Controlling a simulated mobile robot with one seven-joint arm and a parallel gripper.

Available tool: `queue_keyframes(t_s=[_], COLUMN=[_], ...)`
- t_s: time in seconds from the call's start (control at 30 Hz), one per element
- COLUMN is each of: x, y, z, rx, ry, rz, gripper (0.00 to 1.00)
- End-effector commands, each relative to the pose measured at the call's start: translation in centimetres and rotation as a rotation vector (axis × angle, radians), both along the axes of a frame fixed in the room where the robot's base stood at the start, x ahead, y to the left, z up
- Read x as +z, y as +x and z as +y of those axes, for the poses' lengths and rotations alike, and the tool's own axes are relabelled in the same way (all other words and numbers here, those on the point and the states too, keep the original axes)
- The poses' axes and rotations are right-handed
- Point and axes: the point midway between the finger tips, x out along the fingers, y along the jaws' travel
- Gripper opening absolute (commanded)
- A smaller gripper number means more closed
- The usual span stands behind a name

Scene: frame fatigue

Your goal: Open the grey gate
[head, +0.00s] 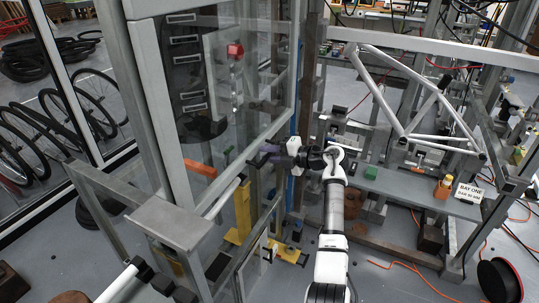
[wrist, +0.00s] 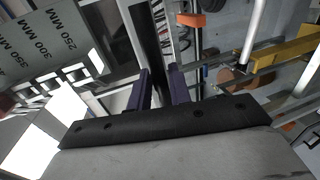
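A tall grey-framed panel with clear glazing (head: 292,62) stands left of centre in the head view. Below it is a lower grey frame with bars (head: 238,262); I cannot tell which of these is the grey gate. My gripper (head: 262,159) is in front of the lower right corner of the glazed panel, pointing left. In the wrist view my gripper's two dark purple fingers (wrist: 160,82) stand a small distance apart. A dark and pale upright strip (wrist: 153,42) shows in line with the gap between them. Whether the fingers touch it I cannot tell.
To the right, a grey bench (head: 405,190) carries a "BAY ONE" sign (head: 469,192), with a white bicycle frame (head: 408,120) above it. A yellow stand (head: 243,212) is behind the lower frame. An orange cable and a black reel (head: 499,281) lie on the right floor.

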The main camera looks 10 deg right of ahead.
Motion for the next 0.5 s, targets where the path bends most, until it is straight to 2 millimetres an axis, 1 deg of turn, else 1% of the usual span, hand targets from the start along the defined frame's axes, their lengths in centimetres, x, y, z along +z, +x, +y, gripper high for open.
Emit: queue_keyframes(t_s=[0.03,0.07,0.1,0.37,0.5], x=[0.0,0.0,0.0,-0.1,0.0], y=[0.0,0.0,0.0,-0.1,-0.7], z=[0.0,0.0,0.0,-0.1,-1.1], rx=[0.0,0.0,0.0,-0.001,-0.002], ry=[0.0,0.0,0.0,-0.001,0.0], rz=[0.0,0.0,0.0,0.0,0.0], gripper=[0.27,0.31,0.33,0.33,0.33])
